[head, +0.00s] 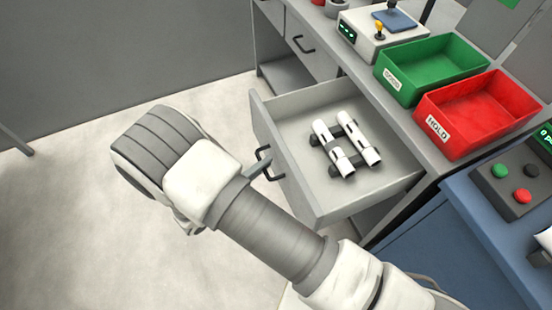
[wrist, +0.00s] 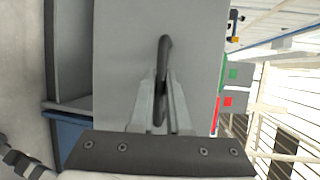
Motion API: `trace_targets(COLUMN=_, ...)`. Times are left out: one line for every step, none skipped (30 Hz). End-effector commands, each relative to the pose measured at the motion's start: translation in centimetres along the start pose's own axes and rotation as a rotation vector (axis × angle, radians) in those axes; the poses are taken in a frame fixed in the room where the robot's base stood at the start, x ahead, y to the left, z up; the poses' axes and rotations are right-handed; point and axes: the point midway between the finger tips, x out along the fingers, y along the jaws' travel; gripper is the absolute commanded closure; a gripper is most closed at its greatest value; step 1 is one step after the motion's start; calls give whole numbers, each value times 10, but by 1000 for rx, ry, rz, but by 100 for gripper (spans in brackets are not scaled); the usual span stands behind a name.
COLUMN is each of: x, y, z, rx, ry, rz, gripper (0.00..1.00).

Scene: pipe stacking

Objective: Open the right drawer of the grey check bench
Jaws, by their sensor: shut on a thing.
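The right drawer (head: 290,117) of the grey check bench (head: 425,160) is pulled out, with its inside in view in the head view. Its dark bar handle (head: 264,163) is on the front panel. My gripper (head: 256,168) is at that handle, mostly hidden behind my own arm in the head view. In the wrist view my gripper's two fingers (wrist: 161,98) are shut on the handle (wrist: 163,55), in front of the grey drawer front (wrist: 120,50). Two white pipe pieces (head: 333,148) (head: 358,138) lie on dark supports inside the drawer.
A closed drawer with a handle (head: 303,45) is farther left. On the bench top stand a green bin (head: 410,88), a red bin marked HOLD (head: 455,139) and a small device (head: 365,42). A blue bench with a button box (head: 510,180) is at right. The floor (head: 80,200) at left is clear.

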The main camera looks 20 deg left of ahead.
Motion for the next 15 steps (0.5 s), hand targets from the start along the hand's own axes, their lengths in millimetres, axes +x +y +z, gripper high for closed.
trace_targets(x=-2, y=1, z=1, rx=1, ry=0, rz=1, gripper=100)
trace_targets(x=-4, y=1, z=2, rx=0, ry=0, rz=1, gripper=100)
trace_targets(x=-5, y=1, z=2, rx=0, ry=0, rz=1, gripper=100)
trace_targets(x=-5, y=2, z=2, rx=0, ry=0, rz=1, gripper=100)
trace_targets(x=-6, y=2, z=3, rx=0, ry=0, rz=0, gripper=100)
trace_targets(x=-6, y=2, z=3, rx=0, ry=0, rz=0, gripper=100)
trace_targets(x=-6, y=2, z=3, rx=0, ry=0, rz=0, gripper=100)
trace_targets(x=-6, y=2, z=3, rx=0, ry=0, rz=0, gripper=100)
trace_targets(x=-6, y=2, z=3, rx=0, ry=0, rz=0, gripper=100)
trace_targets(x=-6, y=2, z=3, rx=1, ry=0, rz=0, gripper=100)
trace_targets(x=-6, y=2, z=3, rx=1, ry=0, rz=0, gripper=100)
trace_targets(x=-6, y=1, z=3, rx=1, ry=0, rz=0, gripper=100)
trace_targets(x=-6, y=1, z=3, rx=1, ry=0, rz=0, gripper=100)
trace_targets(x=-6, y=1, z=3, rx=1, ry=0, rz=0, gripper=100)
trace_targets(x=-6, y=1, z=3, rx=1, ry=0, rz=0, gripper=100)
